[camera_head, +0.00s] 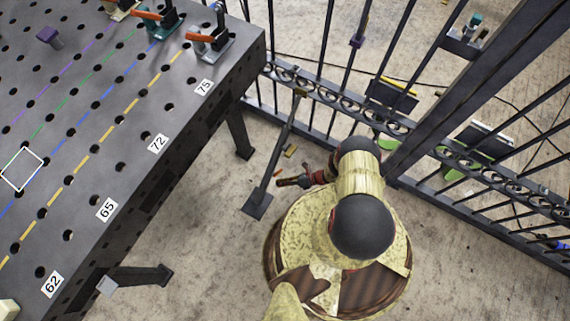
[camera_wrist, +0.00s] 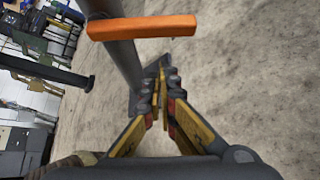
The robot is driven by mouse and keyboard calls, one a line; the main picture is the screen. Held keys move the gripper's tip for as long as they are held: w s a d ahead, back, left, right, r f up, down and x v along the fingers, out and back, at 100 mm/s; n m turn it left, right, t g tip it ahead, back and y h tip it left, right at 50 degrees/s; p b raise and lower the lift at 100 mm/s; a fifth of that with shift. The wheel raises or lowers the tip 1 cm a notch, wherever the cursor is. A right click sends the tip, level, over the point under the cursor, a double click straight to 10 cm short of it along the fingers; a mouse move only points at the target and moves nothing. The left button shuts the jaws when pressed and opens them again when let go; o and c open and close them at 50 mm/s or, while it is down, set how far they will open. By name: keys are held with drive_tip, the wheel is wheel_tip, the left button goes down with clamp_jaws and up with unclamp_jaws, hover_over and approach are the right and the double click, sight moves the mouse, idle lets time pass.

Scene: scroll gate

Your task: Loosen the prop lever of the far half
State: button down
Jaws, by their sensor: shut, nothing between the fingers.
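A dark prop (camera_head: 281,152) slants from the scroll rail of the gate down to a foot plate (camera_head: 257,205) on the floor. In the wrist view the prop is a thick grey post (camera_wrist: 123,58), with an orange lever (camera_wrist: 143,27) standing out across it. My gripper (camera_head: 281,183) is just right of the prop's lower part. In the wrist view my gripper (camera_wrist: 163,75) is shut and empty, its fingertips below the lever in the picture. A gap shows between the fingertips and the lever. Whether this prop belongs to the far half cannot be told.
The dark gate (camera_head: 330,108) stands behind, with a thick post (camera_head: 470,90) at right. A perforated work table (camera_head: 110,150) with clamps fills the left, its leg (camera_head: 238,132) near the prop. Concrete floor (camera_head: 200,215) lies clear between table and prop.

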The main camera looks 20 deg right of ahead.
sight(281, 171)
drive_tip(key=shift+w+d+r, duration=0.4)
drive_tip(key=shift+d+r, duration=0.15)
drive_tip(key=shift+r, duration=0.1)
drive_tip(key=shift+w+d+r, duration=0.4)
drive_tip(key=shift+d+r, duration=0.15)
drive_tip(key=shift+r, duration=0.1)
drive_tip(key=shift+r, duration=0.1)
drive_tip(key=shift+d+n+h+p, duration=0.1)
drive_tip(key=shift+n+h+p, duration=0.2)
drive_tip(key=shift+p, duration=0.4)
drive_tip(key=shift+w+d+r+t+h+p, duration=0.1)
drive_tip(key=shift+r+t+h+p, duration=0.05)
drive_tip(key=shift+t+h+p, duration=0.2)
drive_tip(key=shift+w+d+r+n+t+h+p, duration=0.35)
drive_tip(key=shift+d+r+n+h+p, duration=0.15)
drive_tip(key=shift+n+h+p, duration=0.15)
drive_tip(key=shift+w+d+r+n+t+h+p, duration=0.2)
drive_tip(key=shift+w+d+r+n+h+p, duration=0.15)
drive_tip(key=shift+r+n+h+p, duration=0.2)
drive_tip(key=shift+r, duration=0.1)
